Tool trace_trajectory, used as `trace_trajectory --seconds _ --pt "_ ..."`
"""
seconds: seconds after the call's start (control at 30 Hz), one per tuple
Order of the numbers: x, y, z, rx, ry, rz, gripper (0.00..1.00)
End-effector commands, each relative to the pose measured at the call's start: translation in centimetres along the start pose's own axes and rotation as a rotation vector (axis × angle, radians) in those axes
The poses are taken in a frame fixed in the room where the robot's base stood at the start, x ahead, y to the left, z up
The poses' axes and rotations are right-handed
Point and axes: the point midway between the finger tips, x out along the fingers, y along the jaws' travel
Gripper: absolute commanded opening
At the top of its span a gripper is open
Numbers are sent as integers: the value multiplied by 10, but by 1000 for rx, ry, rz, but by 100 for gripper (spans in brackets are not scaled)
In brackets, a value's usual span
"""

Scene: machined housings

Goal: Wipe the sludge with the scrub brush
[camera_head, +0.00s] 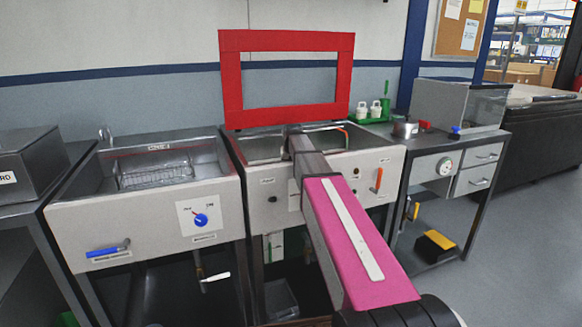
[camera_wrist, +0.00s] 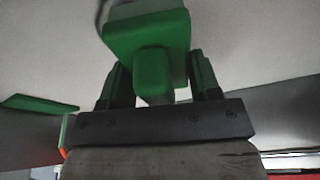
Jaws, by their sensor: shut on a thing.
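My gripper (camera_wrist: 157,62) is shut on a green scrub brush (camera_wrist: 148,36), seen between its two dark fingers in the wrist view. A wide green block and a narrower green part below it show; a pale part at the top edge is cut off. In the head view my arm reaches into the middle steel basin (camera_head: 262,149). My gripper and the brush are hidden there behind the arm and the basin's front wall. I cannot make out any sludge in either view, nor whether the brush touches a surface.
A red frame (camera_head: 232,75) stands upright at the middle basin's back. A left basin (camera_head: 70,200) holds a wire basket (camera_head: 155,170).

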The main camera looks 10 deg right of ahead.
Motion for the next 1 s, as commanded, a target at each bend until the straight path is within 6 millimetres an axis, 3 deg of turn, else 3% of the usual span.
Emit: trace_trajectory --seconds 0.4,0.67,1.0 --pt "-9 9 29 0 -3 0 38" --pt "-11 12 36 0 -2 0 38" --pt "-15 20 62 -2 -7 2 38"
